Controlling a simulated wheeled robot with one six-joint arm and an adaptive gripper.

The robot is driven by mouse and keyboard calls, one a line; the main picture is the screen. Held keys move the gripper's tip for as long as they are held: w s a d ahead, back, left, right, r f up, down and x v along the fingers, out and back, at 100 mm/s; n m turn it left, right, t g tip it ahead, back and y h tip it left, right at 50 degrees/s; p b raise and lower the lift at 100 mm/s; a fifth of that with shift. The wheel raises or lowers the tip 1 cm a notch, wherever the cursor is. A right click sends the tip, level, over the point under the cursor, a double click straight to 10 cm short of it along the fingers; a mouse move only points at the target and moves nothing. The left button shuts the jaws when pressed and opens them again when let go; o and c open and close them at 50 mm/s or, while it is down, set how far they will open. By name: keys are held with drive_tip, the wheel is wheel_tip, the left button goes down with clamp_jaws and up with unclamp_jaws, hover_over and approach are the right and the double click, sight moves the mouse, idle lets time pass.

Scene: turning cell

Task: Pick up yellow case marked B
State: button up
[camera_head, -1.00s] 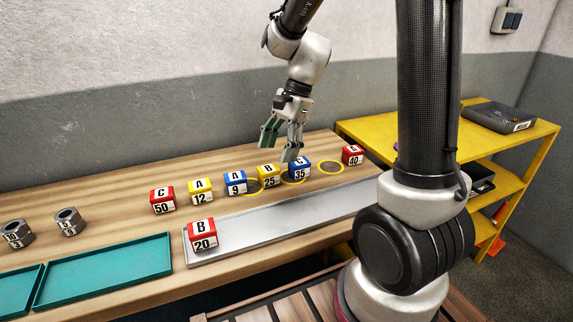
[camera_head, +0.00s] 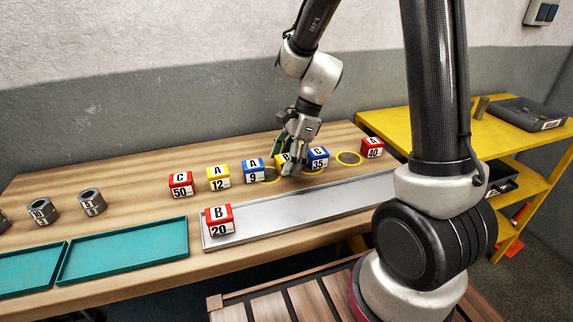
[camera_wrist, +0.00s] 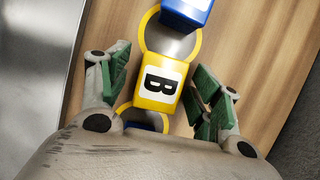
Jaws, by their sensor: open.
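The yellow case marked B (camera_wrist: 158,84) stands on the wooden bench, between the two green-padded fingers of my gripper (camera_wrist: 160,88) in the wrist view. The fingers are open, with a gap on each side of the case. In the head view my gripper (camera_head: 290,168) is low over the bench and hides most of the yellow case (camera_head: 284,158). The blue case marked C (camera_head: 318,158) is close on its right, and the blue case marked A (camera_head: 254,170) is on its left.
A yellow case A (camera_head: 219,178) and a red case C (camera_head: 181,184) stand further left; a red case A (camera_head: 372,147) stands right. A red case B (camera_head: 219,220) is on the metal tray (camera_head: 300,215). Yellow rings (camera_head: 349,158) lie on the bench. Teal trays (camera_head: 125,250) are front left.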

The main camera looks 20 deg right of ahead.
drive_tip(key=c, duration=1.2)
drive_tip(key=shift+r, duration=0.1)
